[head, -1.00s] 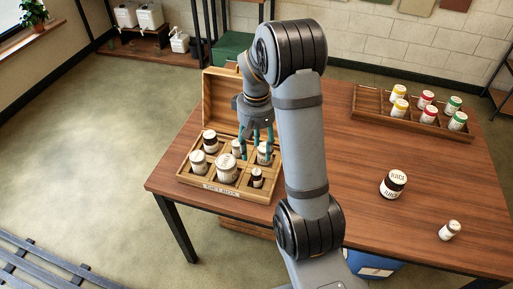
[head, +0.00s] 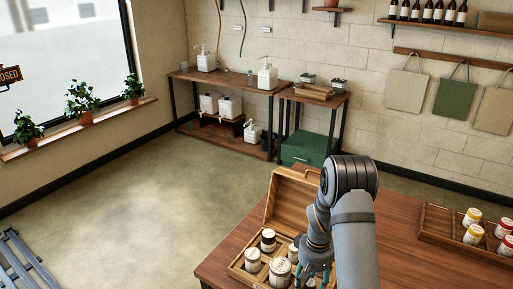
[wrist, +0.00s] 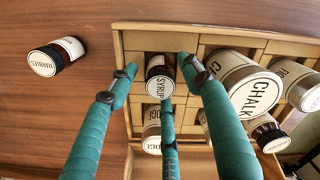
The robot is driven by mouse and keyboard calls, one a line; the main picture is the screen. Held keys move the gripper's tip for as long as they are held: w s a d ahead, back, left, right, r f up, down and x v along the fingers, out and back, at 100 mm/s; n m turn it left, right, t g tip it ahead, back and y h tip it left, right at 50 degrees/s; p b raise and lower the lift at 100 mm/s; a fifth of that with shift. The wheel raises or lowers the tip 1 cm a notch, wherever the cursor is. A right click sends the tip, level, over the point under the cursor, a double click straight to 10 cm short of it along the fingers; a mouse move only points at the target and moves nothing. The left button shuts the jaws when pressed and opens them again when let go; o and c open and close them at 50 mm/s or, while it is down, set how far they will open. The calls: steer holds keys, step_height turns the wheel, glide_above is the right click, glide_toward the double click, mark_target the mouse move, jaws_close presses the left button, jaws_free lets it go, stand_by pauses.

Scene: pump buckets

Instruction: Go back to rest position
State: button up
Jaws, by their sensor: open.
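My gripper (wrist: 155,75) has teal fingers, spread open over the wooden compartment box in the wrist view. A dark-lidded syrup jar (wrist: 160,80) sits in a compartment between and beneath the fingertips; I cannot tell whether any finger touches it. In the head view my gripper (head: 318,274) is low over the open box (head: 290,200), near the bottom edge. The box's lid stands up at the back. Several jars sit in the box, including a large chalk jar (wrist: 250,88). My own arm hides part of the box in the head view.
A jar marked marbles (wrist: 57,57) is on the table outside the box. A tray (head: 460,238) with colored-lid jars stands at the right of the table (head: 400,268). Shelves with pump bottles (head: 267,75) line the back wall.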

steer(key=shift+r, duration=1.95)
steer(key=shift+f, duration=0.1)
